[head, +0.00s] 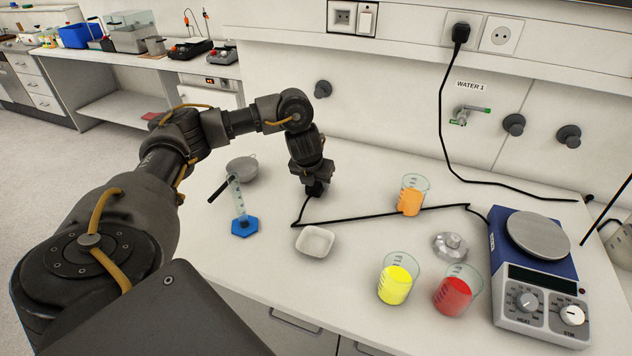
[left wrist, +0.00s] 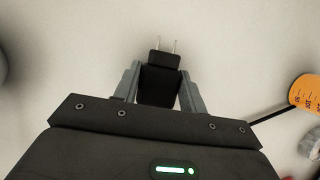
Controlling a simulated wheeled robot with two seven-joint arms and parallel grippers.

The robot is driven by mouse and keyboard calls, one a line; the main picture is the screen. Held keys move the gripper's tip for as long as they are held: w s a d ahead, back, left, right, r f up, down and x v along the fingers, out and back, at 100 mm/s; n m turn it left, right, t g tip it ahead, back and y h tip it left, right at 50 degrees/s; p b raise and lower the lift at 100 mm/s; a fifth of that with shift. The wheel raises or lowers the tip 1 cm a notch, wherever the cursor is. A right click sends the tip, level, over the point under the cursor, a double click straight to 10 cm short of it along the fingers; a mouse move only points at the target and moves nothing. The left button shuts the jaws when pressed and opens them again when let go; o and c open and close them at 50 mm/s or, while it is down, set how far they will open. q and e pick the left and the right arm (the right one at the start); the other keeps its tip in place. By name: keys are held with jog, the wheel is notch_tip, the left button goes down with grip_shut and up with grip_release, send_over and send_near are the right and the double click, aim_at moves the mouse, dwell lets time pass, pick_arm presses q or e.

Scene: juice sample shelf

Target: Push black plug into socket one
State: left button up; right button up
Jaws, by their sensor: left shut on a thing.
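My left gripper (head: 316,188) is low over the bench, left of the orange beaker. In the left wrist view the left gripper (left wrist: 159,88) is shut on the black plug (left wrist: 161,62), whose two metal pins point away from the fingers. In the head view the plug is mostly hidden by the gripper, and its black cord (head: 345,218) runs right across the bench. Several wall sockets show in the head view: one at the upper left (head: 343,17) beside a switch, one with another black plug (head: 461,33) in it, and an empty one (head: 501,35). I cannot tell which is socket one. My right gripper is not seen.
Beakers of orange (head: 411,196), yellow (head: 396,281) and red liquid (head: 455,292) stand on the bench. A hotplate (head: 533,290) is at right. A white dish (head: 315,242), blue-based cylinder (head: 245,226) and strainer (head: 241,167) are near the gripper. A green tap (head: 468,113) juts from the wall.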

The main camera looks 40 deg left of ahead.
pick_arm(q)
jog(key=shift+f, duration=0.1)
jog(key=o, duration=1.2)
jog(key=shift+p+v, duration=2.2)
jog(key=shift+v, duration=3.2)
